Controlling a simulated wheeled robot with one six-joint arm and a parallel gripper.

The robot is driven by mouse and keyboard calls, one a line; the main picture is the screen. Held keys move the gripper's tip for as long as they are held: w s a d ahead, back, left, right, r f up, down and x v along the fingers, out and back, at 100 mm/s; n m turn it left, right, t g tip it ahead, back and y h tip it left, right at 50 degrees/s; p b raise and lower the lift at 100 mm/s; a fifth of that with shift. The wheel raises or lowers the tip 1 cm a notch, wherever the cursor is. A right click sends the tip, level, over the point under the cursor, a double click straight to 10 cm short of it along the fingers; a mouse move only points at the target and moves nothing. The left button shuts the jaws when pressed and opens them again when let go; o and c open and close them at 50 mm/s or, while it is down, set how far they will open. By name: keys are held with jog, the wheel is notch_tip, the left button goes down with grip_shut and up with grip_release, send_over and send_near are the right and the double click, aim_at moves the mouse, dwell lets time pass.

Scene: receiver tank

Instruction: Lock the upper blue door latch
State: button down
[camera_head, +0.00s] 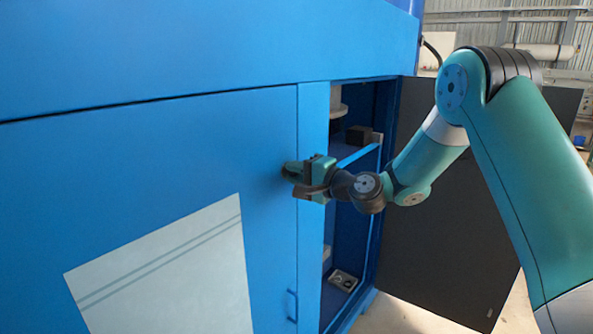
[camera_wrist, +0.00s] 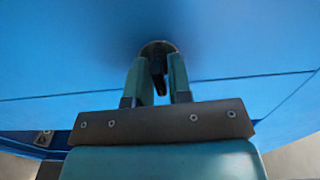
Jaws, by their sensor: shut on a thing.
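The upper latch (camera_wrist: 158,48) on the blue door shows in the wrist view as a small round, dark fitting with a dark tab between my fingers. My gripper (camera_wrist: 158,68) is shut on it, one finger on each side. In the head view my gripper (camera_head: 291,170) is against the blue door (camera_head: 150,150), near its right edge. There the gripper hides most of the latch, and I cannot tell how far it is turned. The blue door appears flush with the cabinet front.
Right of the door is an open compartment (camera_head: 337,285) with a dark box (camera_head: 359,135) on a shelf. Its dark door (camera_head: 445,230) stands open behind my arm. A small blue handle (camera_head: 291,305) sits low on the blue door. A pale panel (camera_head: 165,275) covers the door's lower left.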

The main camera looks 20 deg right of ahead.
jog(key=shift+m, duration=0.3)
jog(key=c, duration=1.2)
grip_release()
jog(key=b+v, duration=0.7)
jog(key=v, duration=1)
jog(key=shift+s+d, duration=0.1)
jog(key=shift+d, duration=0.05)
